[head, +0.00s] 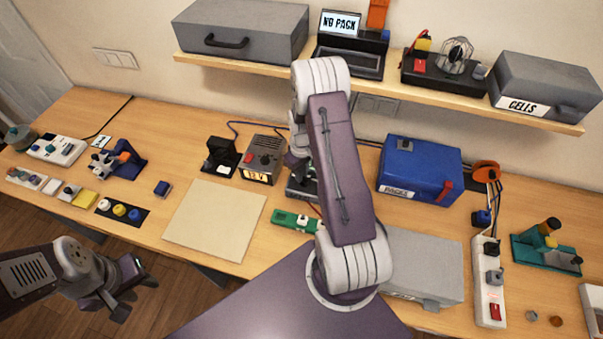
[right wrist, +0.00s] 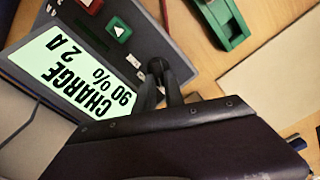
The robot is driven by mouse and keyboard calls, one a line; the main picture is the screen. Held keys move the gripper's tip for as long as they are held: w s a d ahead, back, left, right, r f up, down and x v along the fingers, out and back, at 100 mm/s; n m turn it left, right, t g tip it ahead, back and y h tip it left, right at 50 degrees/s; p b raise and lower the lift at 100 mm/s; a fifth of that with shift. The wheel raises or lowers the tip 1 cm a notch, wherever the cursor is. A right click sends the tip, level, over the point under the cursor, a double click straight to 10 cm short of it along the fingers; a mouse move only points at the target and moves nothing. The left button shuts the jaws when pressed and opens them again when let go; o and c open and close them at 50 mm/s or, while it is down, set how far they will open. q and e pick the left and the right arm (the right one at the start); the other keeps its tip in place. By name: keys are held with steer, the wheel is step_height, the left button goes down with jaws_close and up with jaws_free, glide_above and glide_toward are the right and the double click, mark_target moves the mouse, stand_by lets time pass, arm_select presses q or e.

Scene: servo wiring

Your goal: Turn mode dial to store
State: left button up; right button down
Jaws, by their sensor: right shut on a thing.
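The charger (right wrist: 185,38) has a grey panel with a lit display (right wrist: 85,75) reading "CHARGE 90% 2 A", a red button and a green button. It also shows in the head view (head: 298,190), largely hidden behind my right arm. My right gripper (right wrist: 160,78) is shut on the small dark mode dial (right wrist: 156,66) beside the display. The fingers hide most of the dial, so its pointer cannot be read. My left gripper (head: 132,288) is open and empty, left of the table's front edge.
A green-cased part (head: 290,219) lies in front of the charger, with a beige mat (head: 215,220) to its left. A 12 V power supply (head: 262,160) stands behind left. A blue box (head: 418,168) and a grey case (head: 425,262) stand to the right.

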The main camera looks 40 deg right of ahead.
steer(key=shift+m, duration=0.3)
steer(key=m, duration=0.3)
steer(key=m+b, duration=0.1)
steer(key=shift+d+m, duration=0.3)
steer(key=shift+m, duration=0.1)
steer(key=m, duration=0.6)
steer(key=shift+s+d+b, duration=0.15)
steer(key=shift+d+b, duration=0.1)
steer(key=shift+b, duration=0.1)
steer(key=m, duration=0.6)
steer(key=shift+s+d+m, duration=0.15)
steer(key=shift+s+m, duration=0.1)
steer(key=shift+m, duration=0.05)
steer(key=m, duration=0.5)
steer(key=shift+s+r+m+b, duration=0.1)
steer(key=shift+s+m+b, duration=0.15)
steer(key=shift+m+b, duration=0.15)
steer(key=c, duration=1.4)
jaws_free()
steer(key=shift+s, duration=0.1)
steer(key=shift+c, duration=0.2)
